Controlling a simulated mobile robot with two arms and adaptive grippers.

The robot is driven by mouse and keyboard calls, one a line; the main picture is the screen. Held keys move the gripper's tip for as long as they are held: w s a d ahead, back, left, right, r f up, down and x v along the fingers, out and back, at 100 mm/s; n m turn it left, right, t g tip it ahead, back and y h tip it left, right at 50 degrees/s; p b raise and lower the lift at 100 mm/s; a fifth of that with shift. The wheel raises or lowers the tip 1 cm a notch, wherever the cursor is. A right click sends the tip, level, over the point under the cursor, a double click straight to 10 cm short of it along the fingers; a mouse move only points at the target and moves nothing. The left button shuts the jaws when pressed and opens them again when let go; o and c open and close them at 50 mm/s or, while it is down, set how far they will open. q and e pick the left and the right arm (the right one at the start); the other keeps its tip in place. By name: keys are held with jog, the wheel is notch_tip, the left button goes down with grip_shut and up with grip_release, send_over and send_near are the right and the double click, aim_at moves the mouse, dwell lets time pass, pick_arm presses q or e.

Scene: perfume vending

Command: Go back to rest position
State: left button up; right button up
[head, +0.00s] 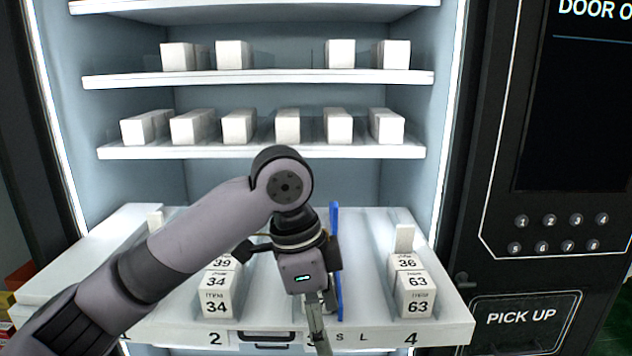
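My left arm comes in from the lower left, and its gripper (319,330) points down over the front of the pulled-out white shelf near lane 3. Its fingers are seen nearly edge-on, so I cannot tell whether they are open or shut. An upright blue strip (336,255) stands just right of the gripper; I cannot tell whether they touch. My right gripper is not in view.
White boxes stand on the pulled-out shelf (450,325) in lane 2 (217,303) and lane 4 (418,300). Upper shelves (260,152) hold more white boxes. A dark panel with numbered buttons and a "PICK UP" hatch (522,318) is at right.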

pick_arm(q)
jog(key=s+a+f+n+t+h, duration=0.1)
jog(key=s+f+n+h, duration=0.2)
jog(key=f, duration=0.8)
jog(key=s+f+n+t+h, duration=0.1)
jog(key=s+f+n, duration=0.35)
jog(key=f, duration=0.65)
jog(key=s+a+f+n+t+y, duration=0.1)
jog(key=s+a+f+n+y, duration=0.25)
jog(key=s+a+f, duration=0.5)
jog(key=s+a+f+n+y, duration=0.3)
jog(key=s+a+n, duration=0.25)
jog(key=a, duration=0.65)
notch_tip(320, 180, down, 24)
jog(key=s+a+f+g, duration=0.2)
jog(key=s+f, duration=1.6)
jog(key=shift+s+a+m, duration=0.2)
jog(key=shift+a+m, duration=0.2)
jog(key=shift+m, duration=0.05)
